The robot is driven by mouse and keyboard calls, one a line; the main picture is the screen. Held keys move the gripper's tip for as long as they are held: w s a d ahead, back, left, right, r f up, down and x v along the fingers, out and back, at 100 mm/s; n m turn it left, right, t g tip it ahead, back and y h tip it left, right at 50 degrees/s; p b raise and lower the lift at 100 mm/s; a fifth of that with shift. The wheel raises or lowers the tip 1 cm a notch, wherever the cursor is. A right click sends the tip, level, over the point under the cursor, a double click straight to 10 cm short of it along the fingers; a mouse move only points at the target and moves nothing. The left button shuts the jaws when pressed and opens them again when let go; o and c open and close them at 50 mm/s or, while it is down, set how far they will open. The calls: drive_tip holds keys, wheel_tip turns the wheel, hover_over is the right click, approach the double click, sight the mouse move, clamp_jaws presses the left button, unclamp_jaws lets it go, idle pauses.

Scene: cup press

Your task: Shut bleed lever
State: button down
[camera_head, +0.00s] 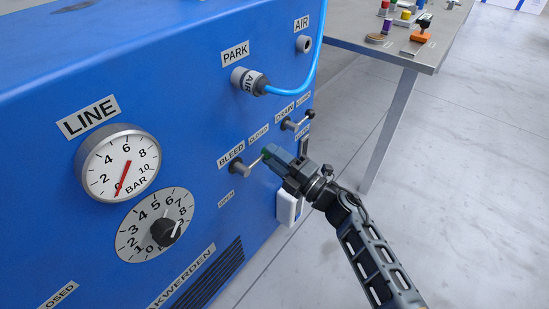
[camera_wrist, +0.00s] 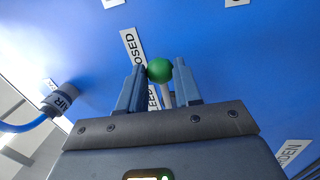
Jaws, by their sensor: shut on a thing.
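The bleed lever (camera_head: 249,163) is on the front of the blue machine, beside the BLEED label (camera_head: 231,154). Its rod runs right and slightly up from a dark pivot, on the side of the CLOSED label (camera_head: 258,134) and away from the OPEN label (camera_head: 226,199). My gripper (camera_head: 272,155) is at the lever's outer end, shut on its green knob. In the wrist view the green knob (camera_wrist: 160,70) sits between the two fingertips, with the rod partly visible below it and the pivot hidden.
The drain lever (camera_head: 297,123) with a black knob is close above right of my gripper. A blue hose (camera_head: 308,72) joins the PARK port. The line gauge (camera_head: 119,164) reads about 0. A table (camera_head: 400,55) with small parts stands behind; floor at right is clear.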

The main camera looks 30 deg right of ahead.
drive_tip(key=c, duration=0.8)
unclamp_jaws()
drive_tip(key=v, duration=0.8)
drive_tip(key=shift+p, duration=0.4)
drive_tip(key=shift+a, duration=0.1)
